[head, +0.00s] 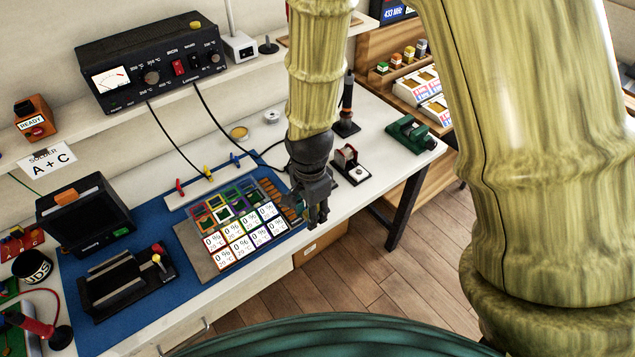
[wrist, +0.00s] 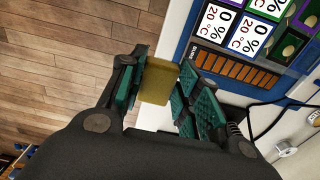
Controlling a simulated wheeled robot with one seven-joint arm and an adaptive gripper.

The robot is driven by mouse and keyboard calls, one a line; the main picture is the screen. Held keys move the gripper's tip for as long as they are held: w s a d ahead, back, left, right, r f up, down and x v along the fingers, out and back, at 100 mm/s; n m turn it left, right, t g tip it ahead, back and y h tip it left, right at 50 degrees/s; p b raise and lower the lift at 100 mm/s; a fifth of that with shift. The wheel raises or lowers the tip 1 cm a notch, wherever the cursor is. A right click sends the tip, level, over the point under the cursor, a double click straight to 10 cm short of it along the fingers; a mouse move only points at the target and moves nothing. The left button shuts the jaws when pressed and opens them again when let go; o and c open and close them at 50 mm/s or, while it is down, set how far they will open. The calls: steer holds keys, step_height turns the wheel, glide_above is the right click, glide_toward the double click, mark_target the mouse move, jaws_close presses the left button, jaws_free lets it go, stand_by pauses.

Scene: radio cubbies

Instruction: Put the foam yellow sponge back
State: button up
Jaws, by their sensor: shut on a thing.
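The yellow foam sponge (wrist: 158,82) shows in the wrist view between the two green-padded fingers of my gripper (wrist: 160,92), which are shut on it. The sponge is held over the front edge of the white workbench, with wooden floor on one side. In the head view my gripper (head: 318,208) points down near the bench's front edge, just right of the panel of lit tiles. I cannot make out the sponge in the head view.
The tile panel (head: 235,240) lies on the blue mat (head: 130,218). A small stand with a red part (head: 348,162) and a green vise (head: 410,132) are to the right. A black power unit (head: 150,66) sits on the back shelf. Wooden floor (head: 400,250) is open in front.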

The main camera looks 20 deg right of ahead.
steer(key=w+d+p, duration=0.1)
steer(key=w, duration=0.3)
steer(key=w+d+f+p, duration=0.1)
steer(key=w+d, duration=0.1)
steer(key=w, duration=0.3)
steer(key=w+d+p, duration=0.1)
steer(key=w+d, duration=0.1)
steer(key=w, duration=0.3)
steer(key=shift+w+d+f, duration=0.2)
steer(key=shift+w+f, duration=0.05)
steer(key=shift+f, duration=0.05)
steer(key=shift+f+p, duration=0.9)
steer(key=shift+f, duration=0.85)
steer(key=shift+f, duration=0.1)
steer(key=o, duration=0.9)
steer(key=shift+c, duration=0.2)
steer(key=shift+r+b, duration=1.4)
steer(key=shift+r, duration=4.75)
